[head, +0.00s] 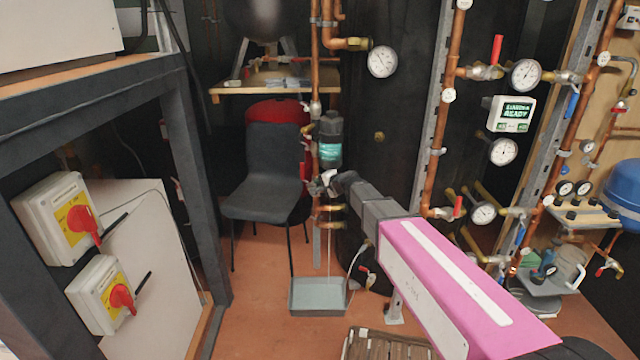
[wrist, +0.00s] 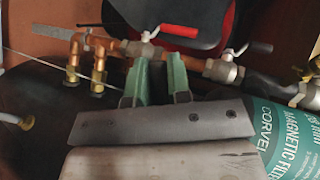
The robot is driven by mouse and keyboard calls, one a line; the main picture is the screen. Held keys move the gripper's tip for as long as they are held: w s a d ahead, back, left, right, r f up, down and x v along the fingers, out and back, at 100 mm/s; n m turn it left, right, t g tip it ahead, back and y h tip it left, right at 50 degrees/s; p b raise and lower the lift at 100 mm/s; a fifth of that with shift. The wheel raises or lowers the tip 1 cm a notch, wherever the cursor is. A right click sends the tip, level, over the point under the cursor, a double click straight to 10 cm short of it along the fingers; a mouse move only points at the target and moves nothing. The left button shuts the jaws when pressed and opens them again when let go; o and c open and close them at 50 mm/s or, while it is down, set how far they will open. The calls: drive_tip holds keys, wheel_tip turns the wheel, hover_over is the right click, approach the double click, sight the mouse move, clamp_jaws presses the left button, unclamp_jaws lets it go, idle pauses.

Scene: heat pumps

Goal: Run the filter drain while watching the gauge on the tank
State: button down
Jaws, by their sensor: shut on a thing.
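The magnetic filter (head: 330,148), a dark cylinder with a teal label, stands on the copper pipework. It also fills the right edge of the wrist view (wrist: 285,135). My gripper (head: 333,180) is just below it. In the wrist view its green fingers (wrist: 165,75) are closed in at the pipework below the filter; what they grip is mostly hidden, apparently the drain valve. A thin pale line, a stream or thin hose, runs down to a grey tray (head: 305,311) with bluish liquid. A round white gauge (head: 382,61) sits against the dark tank (head: 392,125); its reading is too small to tell.
A dark chair (head: 265,185) stands left of the filter. A red valve handle (wrist: 180,30) and a black one (wrist: 257,46) lie close past my fingers. Several gauges and valves line the pipes at right. A wooden crate (head: 385,347) is on the floor in front.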

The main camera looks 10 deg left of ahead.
drive_tip(key=shift+f, duration=0.1)
idle(0.3)
drive_tip(key=c, duration=1.4)
unclamp_jaws()
drive_tip(key=shift+o, duration=0.2)
drive_tip(key=shift+d, duration=0.1)
drive_tip(key=v, duration=1)
drive_tip(key=shift+s+r, duration=0.3)
drive_tip(key=shift+s, duration=0.05)
drive_tip(key=shift+d, duration=0.1)
